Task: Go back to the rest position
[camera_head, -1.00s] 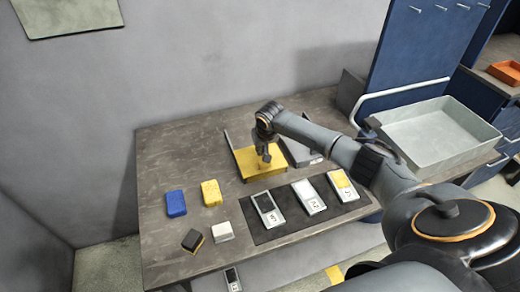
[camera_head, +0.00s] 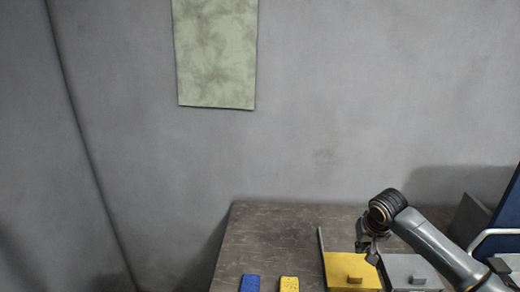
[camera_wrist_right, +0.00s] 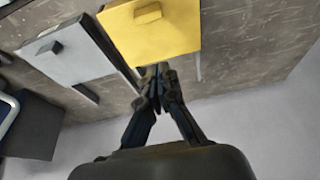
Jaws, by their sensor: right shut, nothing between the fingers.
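My right gripper (camera_head: 368,250) is shut and empty in the head view. It hangs over the rear of the table, near where a yellow panel with a small knob (camera_head: 338,272) meets a grey panel with a knob (camera_head: 405,266). The right wrist view shows its closed fingertips (camera_wrist_right: 160,76) beside the edge of the yellow panel (camera_wrist_right: 178,30), with nothing between them. The grey panel (camera_wrist_right: 75,52) lies to the left there. I cannot tell the exact height of the fingertips above the table. My left gripper is in no view.
The table (camera_head: 275,235) stands against a grey wall. A blue block (camera_head: 250,283) and a yellow block (camera_head: 289,284) lie near the lower picture edge. A blue panel (camera_head: 503,215) and a pale rail (camera_head: 490,237) stand at the right. A greenish sheet (camera_head: 215,52) hangs on the wall.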

